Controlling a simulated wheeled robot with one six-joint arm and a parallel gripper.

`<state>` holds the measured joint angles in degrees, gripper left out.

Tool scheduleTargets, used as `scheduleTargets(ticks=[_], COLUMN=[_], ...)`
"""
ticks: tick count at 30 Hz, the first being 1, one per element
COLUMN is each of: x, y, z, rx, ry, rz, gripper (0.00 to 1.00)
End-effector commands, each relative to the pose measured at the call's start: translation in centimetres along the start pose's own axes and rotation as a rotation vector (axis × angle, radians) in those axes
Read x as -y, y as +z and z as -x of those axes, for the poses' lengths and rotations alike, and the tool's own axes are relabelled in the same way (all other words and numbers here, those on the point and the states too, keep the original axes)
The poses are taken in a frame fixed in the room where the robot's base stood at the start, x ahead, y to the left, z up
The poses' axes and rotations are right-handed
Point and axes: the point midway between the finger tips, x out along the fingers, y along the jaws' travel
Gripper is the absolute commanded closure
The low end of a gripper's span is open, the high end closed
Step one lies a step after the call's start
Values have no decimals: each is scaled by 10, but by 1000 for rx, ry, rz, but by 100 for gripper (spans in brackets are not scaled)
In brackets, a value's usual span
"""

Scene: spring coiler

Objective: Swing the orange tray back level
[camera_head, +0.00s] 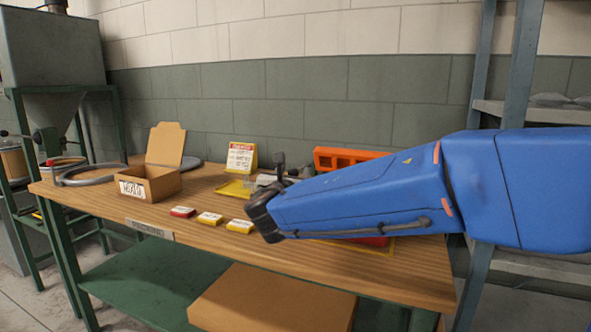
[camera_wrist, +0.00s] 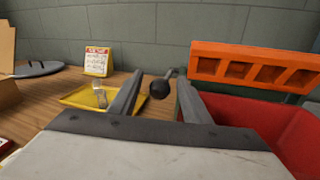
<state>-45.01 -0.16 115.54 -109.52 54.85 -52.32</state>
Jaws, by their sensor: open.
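The orange tray (camera_wrist: 250,68) is at the upper right of the wrist view, tilted up with its row of pockets facing me. In the head view its upper part (camera_head: 345,157) shows above my blue arm, which hides the rest. A black ball knob (camera_wrist: 159,89) on a short grey rod is at the tray's left side. My gripper (camera_wrist: 160,80) is open, its two fingers apart on either side of the knob in the picture. I cannot tell whether they touch it or how far beyond them it is.
A red bin (camera_wrist: 268,116) lies below the orange tray. A yellow tray (camera_head: 234,189) and a sign (camera_head: 241,157) are left of my gripper. A cardboard box (camera_head: 157,184) and small red and yellow boxes (camera_head: 210,218) stand on the wooden bench. A shelf rack stands at right.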

Motion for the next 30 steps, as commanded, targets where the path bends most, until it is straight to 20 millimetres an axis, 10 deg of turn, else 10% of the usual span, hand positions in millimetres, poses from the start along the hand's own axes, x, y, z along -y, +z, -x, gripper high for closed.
scheduleTargets(ticks=[20, 26, 30], x=[0, 0, -2], y=[0, 0, 0], z=[-40, -40, -39], rx=[0, 0, -1], ry=[0, 1, 4], rz=[0, 0, 0], gripper=[56, 100, 100])
